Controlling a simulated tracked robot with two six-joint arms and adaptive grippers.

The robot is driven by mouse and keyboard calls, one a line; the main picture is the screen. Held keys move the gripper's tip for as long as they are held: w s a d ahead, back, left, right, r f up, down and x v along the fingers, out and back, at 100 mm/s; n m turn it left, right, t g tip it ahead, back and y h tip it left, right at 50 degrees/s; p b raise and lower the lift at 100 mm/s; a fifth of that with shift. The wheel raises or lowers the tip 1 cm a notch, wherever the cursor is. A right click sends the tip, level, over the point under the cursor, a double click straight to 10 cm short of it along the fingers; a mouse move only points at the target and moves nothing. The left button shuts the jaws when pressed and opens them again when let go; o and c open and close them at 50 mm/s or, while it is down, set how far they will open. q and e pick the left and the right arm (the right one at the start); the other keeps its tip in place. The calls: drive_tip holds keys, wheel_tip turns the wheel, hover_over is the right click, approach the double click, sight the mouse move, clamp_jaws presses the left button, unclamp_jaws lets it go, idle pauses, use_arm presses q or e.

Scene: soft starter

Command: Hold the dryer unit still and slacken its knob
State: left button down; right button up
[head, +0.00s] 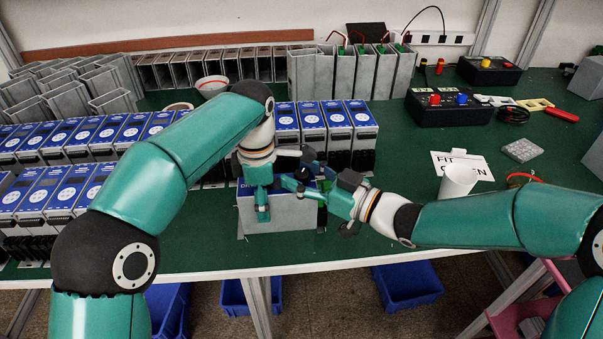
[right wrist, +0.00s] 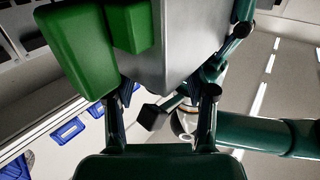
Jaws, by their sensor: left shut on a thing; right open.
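The dryer unit (head: 283,218) is a grey box with a blue top near the table's front edge. My left gripper (head: 272,198) is shut on it from above, one finger lying against its front face. My right gripper (head: 318,194) is open at the unit's right side, with its fingers by the upper right part. The knob cannot be made out among the dark gripper parts. In the right wrist view a grey body (right wrist: 182,42) with green blocks (right wrist: 75,45) fills the top, very close to the open fingers; whether they touch it I cannot tell.
Rows of blue-topped units (head: 85,140) stand left and behind. A black box with buttons (head: 450,110) stands at the back right. Blue bins (head: 407,286) are under the table.

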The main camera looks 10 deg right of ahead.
use_arm(q)
drive_tip(key=shift+f, duration=0.15)
use_arm(e)
clamp_jaws()
drive_tip(key=shift+n+g+y, duration=0.3)
drive_tip(key=shift+g, duration=0.1)
drive_tip(key=n+g+y, duration=0.2)
drive_tip(key=n+g, duration=0.1)
drive_tip(key=g, duration=0.1)
drive_tip(key=shift+w, duration=0.15)
drive_tip(key=shift+r+n+g+y, duration=0.1)
drive_tip(key=shift+n+g+y, duration=0.3)
drive_tip(key=shift+n+g, duration=0.95)
drive_tip(key=shift+n+g+y, duration=0.4)
drive_tip(key=shift+n+g, duration=0.35)
drive_tip(key=shift+g, duration=1.1)
unclamp_jaws()
